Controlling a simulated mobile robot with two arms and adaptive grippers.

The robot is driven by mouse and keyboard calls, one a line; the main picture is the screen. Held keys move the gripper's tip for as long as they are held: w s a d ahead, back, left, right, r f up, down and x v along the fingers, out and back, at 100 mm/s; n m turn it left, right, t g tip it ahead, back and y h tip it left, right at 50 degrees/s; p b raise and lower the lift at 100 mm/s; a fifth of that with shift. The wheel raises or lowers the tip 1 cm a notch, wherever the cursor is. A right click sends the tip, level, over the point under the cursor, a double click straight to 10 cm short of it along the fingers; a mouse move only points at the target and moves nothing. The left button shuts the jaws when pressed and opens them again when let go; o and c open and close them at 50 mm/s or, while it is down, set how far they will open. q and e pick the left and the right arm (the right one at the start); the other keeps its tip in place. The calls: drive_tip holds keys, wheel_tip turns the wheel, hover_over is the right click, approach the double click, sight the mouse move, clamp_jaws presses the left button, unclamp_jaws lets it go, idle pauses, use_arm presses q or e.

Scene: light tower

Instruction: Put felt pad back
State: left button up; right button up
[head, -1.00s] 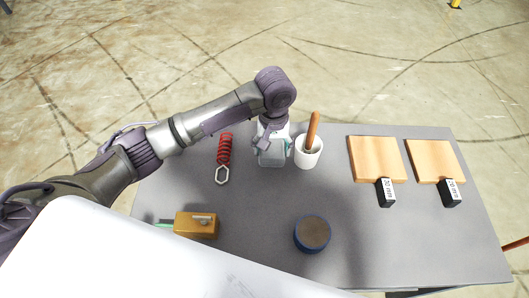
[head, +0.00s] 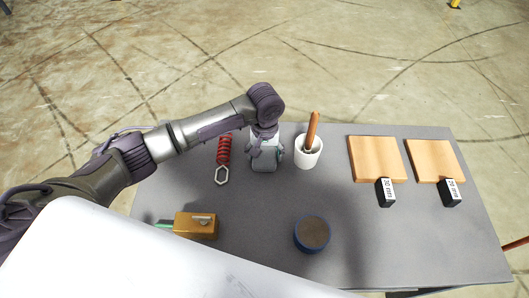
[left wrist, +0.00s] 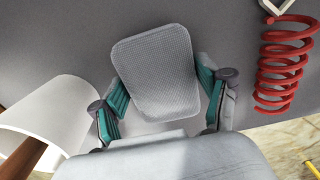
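A grey rounded block with a finely textured face, which looks like the felt pad (left wrist: 155,70), lies between the fingers of my left gripper in the left wrist view. It sits slightly turned relative to the fingers. My left gripper (head: 265,158) is low over the back of the table, and its teal finger pads (left wrist: 165,100) stand on both sides of the block. The left finger is at or very near its side; a narrow gap shows at the right finger. In the head view the block is mostly covered by the gripper. My right gripper is out of view.
A white cup (head: 308,158) with a wooden handle (head: 312,128) stands close right of the gripper. A red spring (head: 224,150) lies close left. A yellow box (head: 196,225), a blue-rimmed round tin (head: 312,235) and two wooden boards (head: 376,158) (head: 435,160) are on the grey table (head: 260,215).

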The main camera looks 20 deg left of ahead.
sight(265, 153)
use_arm(q)
drive_tip(key=shift+o, duration=1.4)
wheel_tip(265, 153, up, 12)
drive_tip(key=shift+r+p, duration=0.15)
drive_tip(key=shift+p, duration=0.2)
